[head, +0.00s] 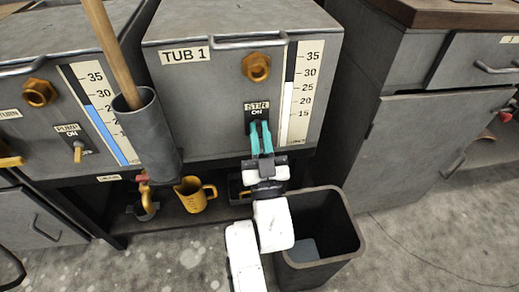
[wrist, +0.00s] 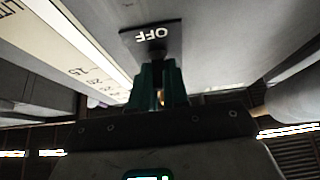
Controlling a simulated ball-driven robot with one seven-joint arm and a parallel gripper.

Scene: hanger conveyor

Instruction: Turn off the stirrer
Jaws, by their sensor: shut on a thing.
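The stirrer switch plate (head: 256,111) is a small black label on the front of the box marked TUB 1 (head: 185,55); its upper words read "STIR" and "ON". The wrist view shows the lower end of the plate (wrist: 151,38), with "OFF" upside down. My gripper (head: 261,132) has teal fingers and reaches up to the plate from below. In the wrist view my gripper (wrist: 159,88) is shut on the switch lever (wrist: 160,97), a small pale bit of which shows between the fingers. The fingers hide most of the lever, so its exact setting is hard to tell.
A level gauge (head: 301,90) is just right of the switch. An orange knob (head: 257,66) sits above. A grey tube with a wooden stick (head: 145,125) stands left. A yellow jug (head: 194,194) is on the lower shelf. A dark open bin (head: 350,235) stands below right.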

